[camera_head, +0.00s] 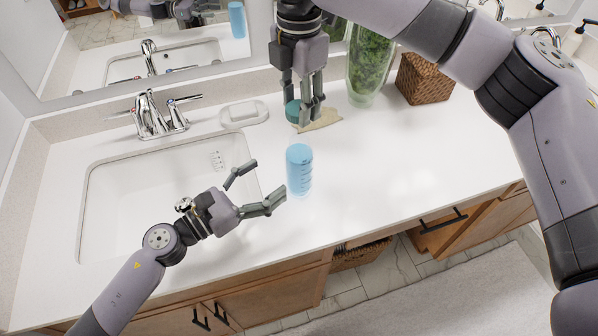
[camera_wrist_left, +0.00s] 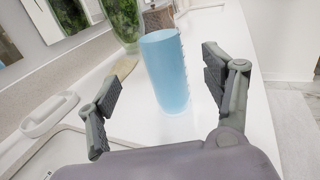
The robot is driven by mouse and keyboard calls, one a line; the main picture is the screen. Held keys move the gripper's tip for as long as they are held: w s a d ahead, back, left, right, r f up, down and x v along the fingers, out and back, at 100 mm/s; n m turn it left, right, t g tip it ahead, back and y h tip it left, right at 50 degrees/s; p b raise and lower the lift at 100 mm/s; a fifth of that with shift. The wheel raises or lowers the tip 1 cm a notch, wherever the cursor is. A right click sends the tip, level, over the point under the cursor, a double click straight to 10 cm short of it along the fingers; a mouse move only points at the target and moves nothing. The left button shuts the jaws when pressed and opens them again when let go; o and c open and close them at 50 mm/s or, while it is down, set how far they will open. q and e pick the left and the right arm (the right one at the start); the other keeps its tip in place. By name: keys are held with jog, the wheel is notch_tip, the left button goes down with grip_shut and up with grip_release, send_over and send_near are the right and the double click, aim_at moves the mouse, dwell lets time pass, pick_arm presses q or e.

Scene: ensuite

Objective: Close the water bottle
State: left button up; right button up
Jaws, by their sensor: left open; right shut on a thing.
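A blue translucent water bottle (camera_head: 299,172) stands upright on the white counter, to the right of the sink. It also shows in the left wrist view (camera_wrist_left: 166,70), between the fingers and ahead of them. My left gripper (camera_head: 265,185) is open, just left of the bottle and facing it, not closed around it. My right gripper (camera_head: 305,112) hangs above the counter behind the bottle, pointing down. It is shut on a teal cap (camera_head: 293,111), held off the bottle. Its fingers partly hide the cap.
A sink (camera_head: 150,185) with a faucet (camera_head: 158,115) is at the left. A white soap dish (camera_head: 244,114) and a tan flat item (camera_head: 322,121) lie near the back. A glass vase with greenery (camera_head: 370,65) and a woven box (camera_head: 423,78) stand at the back right. The right counter is clear.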

aim_at(288, 165)
pick_arm(q)
jog(key=x, duration=0.9)
jog(key=shift+w+d+r, duration=0.1)
jog(key=shift+w+d, duration=0.05)
jog(key=shift+d, duration=0.2)
pick_arm(e)
jog(key=shift+s+r, duration=0.1)
jog(key=shift+s, duration=0.05)
pick_arm(q)
jog(key=c, duration=1.8)
grip_shut()
pick_arm(e)
jog(key=shift+f, duration=2.5)
